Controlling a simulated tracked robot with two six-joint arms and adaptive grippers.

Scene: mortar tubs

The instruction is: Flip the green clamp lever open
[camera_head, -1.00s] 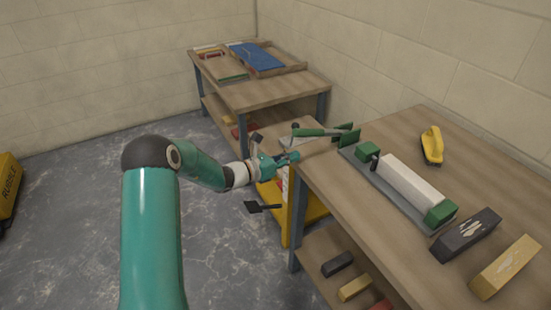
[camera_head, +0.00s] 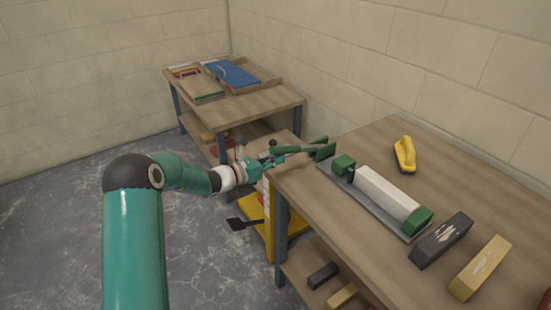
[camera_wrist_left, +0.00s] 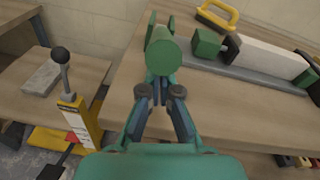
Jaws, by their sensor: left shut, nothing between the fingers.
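The green clamp lever (camera_head: 288,150) sticks out over the left end of the near workbench, beside an upright green plate (camera_head: 323,152). In the left wrist view the lever (camera_wrist_left: 168,55) shows end-on as a thick green cylinder straight ahead of the fingers. My left gripper (camera_head: 262,161) is shut and empty, close to the lever's outer end. In the wrist view its fingertips (camera_wrist_left: 163,82) lie just below the cylinder's end. I cannot tell whether they touch it. The lever's pivot is hidden behind the cylinder. My right gripper is not in view.
A white block with green ends (camera_head: 385,192) lies on a grey rail on the near bench (camera_head: 318,215). A yellow-handled tool (camera_head: 405,154), a black block (camera_head: 440,241) and a yellow block (camera_head: 480,268) are farther right. A yellow stand (camera_head: 252,215) is below my gripper.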

